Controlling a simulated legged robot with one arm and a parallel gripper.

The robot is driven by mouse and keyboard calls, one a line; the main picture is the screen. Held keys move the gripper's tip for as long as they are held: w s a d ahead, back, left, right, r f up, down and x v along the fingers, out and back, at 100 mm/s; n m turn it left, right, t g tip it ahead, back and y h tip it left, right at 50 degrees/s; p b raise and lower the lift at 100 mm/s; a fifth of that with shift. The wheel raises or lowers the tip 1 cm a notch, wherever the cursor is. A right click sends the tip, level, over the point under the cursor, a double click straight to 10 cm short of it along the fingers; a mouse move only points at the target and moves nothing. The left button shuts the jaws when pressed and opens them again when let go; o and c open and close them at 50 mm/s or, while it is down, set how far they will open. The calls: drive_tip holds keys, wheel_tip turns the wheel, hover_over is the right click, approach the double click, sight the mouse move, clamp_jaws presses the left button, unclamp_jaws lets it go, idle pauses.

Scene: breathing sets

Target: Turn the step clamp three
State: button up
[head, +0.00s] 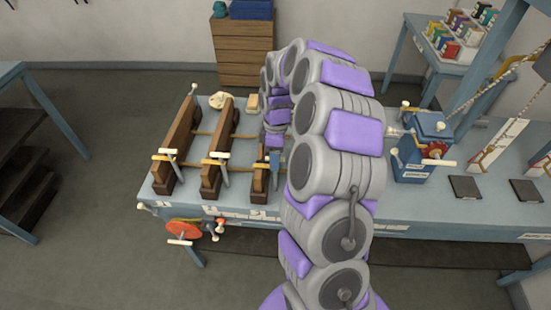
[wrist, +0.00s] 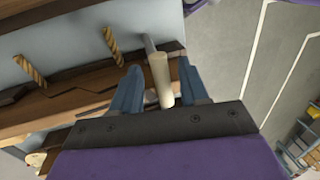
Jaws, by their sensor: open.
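Three dark wooden stepped blocks with clamps stand on the blue bench. The left clamp (head: 166,156) and the middle clamp (head: 214,161) show cream cross handles. The rightmost block (head: 260,184) is partly hidden by my arm, and so is its clamp. My gripper (head: 274,160) is at this block's near end. In the wrist view, my gripper (wrist: 160,84) is open, with one blue finger on each side of a cream handle (wrist: 162,78). The handle lies between the fingers with a gap to each.
Twisted ropes (wrist: 112,44) run between the wooden blocks. A red wheel (head: 184,229) sticks out from the bench's front edge. A blue geared box (head: 422,150) stands right of my arm. Dark pads (head: 465,187) lie farther right. Open floor is at the left.

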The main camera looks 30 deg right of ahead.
drive_tip(key=shift+f, duration=0.2)
drive_tip(key=shift+d, duration=0.1)
drive_tip(key=shift+d, duration=0.1)
drive_tip(key=shift+c, duration=1.4)
drive_tip(key=shift+s, duration=0.1)
clamp_jaws()
drive_tip(key=shift+r, duration=0.1)
